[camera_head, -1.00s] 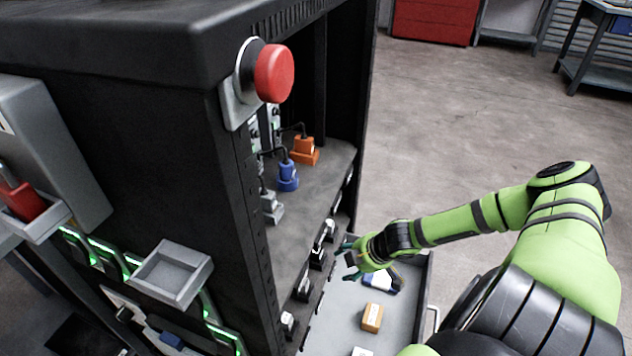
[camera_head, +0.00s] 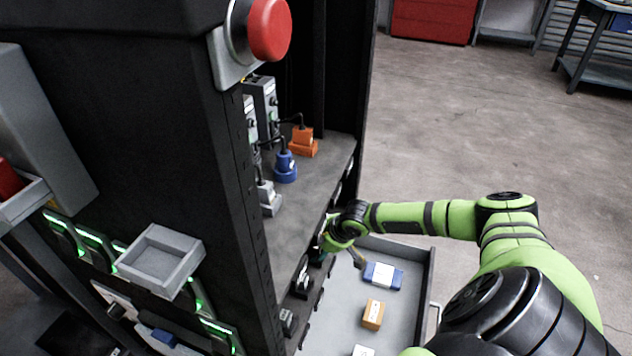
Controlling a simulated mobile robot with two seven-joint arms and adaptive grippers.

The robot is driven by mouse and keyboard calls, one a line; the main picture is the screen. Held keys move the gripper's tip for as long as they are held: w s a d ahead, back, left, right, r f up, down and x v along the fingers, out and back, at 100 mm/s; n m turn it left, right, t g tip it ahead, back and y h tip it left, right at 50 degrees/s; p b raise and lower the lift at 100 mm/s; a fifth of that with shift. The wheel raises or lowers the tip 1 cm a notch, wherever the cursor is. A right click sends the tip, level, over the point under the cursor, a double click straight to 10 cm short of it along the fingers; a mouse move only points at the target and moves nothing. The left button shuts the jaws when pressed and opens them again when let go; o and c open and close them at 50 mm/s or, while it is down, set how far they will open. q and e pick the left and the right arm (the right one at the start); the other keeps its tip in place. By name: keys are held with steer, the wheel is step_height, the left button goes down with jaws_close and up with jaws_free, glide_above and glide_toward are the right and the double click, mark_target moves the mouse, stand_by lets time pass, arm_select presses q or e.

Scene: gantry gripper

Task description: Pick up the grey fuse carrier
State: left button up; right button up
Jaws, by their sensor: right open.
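My right gripper (camera_head: 337,248) is open, at the front edge of the cabinet shelf and above the back left of the drawer. Its fingertips are small and partly hidden, and I see nothing held. I cannot tell for sure which thing is the grey fuse carrier. A pale block (camera_head: 362,351), cut off by the bottom edge, lies in the drawer, well in front of the gripper. A grey plug-like piece (camera_head: 269,199) with a black cable stands on the shelf, left of the gripper. My left gripper is not in view.
The drawer (camera_head: 402,307) also holds a blue block (camera_head: 383,276) and an orange block (camera_head: 373,314). Blue (camera_head: 286,168) and orange (camera_head: 303,142) plugs stand on the shelf. Black fittings (camera_head: 303,280) line its front edge. A red button (camera_head: 269,30) juts from the cabinet post.

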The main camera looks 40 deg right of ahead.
steer(key=shift+w+f, duration=0.1)
steer(key=shift+f, duration=0.05)
steer(key=c, duration=1.1)
